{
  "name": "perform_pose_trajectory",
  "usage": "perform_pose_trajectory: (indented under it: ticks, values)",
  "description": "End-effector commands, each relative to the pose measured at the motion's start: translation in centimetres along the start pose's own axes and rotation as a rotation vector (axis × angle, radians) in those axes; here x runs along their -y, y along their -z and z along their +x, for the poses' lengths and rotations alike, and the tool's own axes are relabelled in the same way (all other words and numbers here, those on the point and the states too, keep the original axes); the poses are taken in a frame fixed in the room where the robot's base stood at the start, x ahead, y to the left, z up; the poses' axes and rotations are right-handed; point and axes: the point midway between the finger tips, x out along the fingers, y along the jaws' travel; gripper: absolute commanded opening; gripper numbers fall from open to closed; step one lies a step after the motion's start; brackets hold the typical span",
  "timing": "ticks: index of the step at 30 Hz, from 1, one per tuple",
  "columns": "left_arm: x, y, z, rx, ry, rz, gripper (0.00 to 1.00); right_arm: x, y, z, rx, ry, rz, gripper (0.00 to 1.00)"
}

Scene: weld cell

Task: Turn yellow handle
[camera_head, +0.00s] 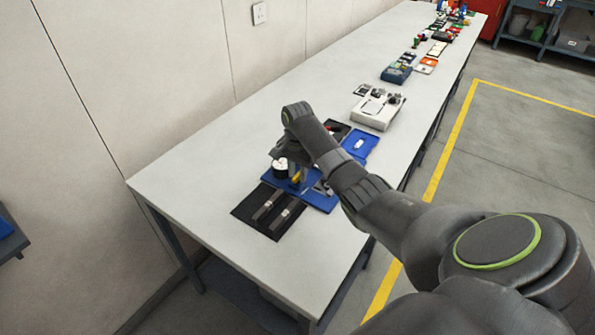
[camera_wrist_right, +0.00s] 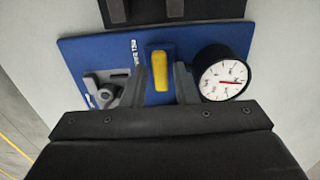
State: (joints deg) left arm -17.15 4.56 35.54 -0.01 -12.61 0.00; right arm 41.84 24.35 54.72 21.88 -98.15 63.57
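The yellow handle (camera_wrist_right: 161,70) stands on a blue panel (camera_wrist_right: 90,52), near its middle, in the right wrist view. In the head view a small bit of the yellow handle (camera_head: 296,178) shows under my arm. My right gripper (camera_wrist_right: 161,80) has its two fingers apart, one on each side of the handle, with gaps visible. In the head view the right gripper (camera_head: 297,172) is above the blue panel (camera_head: 318,198), partly hidden by my wrist. My left gripper is in neither view.
A round gauge (camera_wrist_right: 222,77) with a red needle sits right of the handle, close to a finger. A grey knob or lever (camera_wrist_right: 101,90) is on the left. A black mat (camera_head: 268,212) lies in front of the panel. A white box (camera_head: 376,110) stands farther along the table (camera_head: 190,165).

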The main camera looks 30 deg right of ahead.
Motion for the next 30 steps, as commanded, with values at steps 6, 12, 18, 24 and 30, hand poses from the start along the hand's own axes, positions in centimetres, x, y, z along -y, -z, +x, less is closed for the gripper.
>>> perform_pose_trajectory:
  ticks: [6, 12, 18, 24, 30]
  values:
    - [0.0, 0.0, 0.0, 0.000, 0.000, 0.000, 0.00, 0.0, 0.0, 0.0, 0.000, 0.000, 0.000, 0.00]
    - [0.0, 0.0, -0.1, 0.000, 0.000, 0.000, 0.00, 0.0, 0.0, -0.1, 0.000, 0.000, -0.006, 0.00]
    - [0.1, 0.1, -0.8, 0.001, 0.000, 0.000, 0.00, 0.0, 0.0, -0.3, 0.001, -0.001, -0.058, 0.00]
    - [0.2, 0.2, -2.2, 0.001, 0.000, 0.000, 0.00, 0.0, 0.0, -0.5, 0.001, -0.001, -0.183, 0.00]
    - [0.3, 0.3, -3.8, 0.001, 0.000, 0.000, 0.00, 0.0, 0.0, -0.5, 0.001, -0.001, -0.364, 0.00]
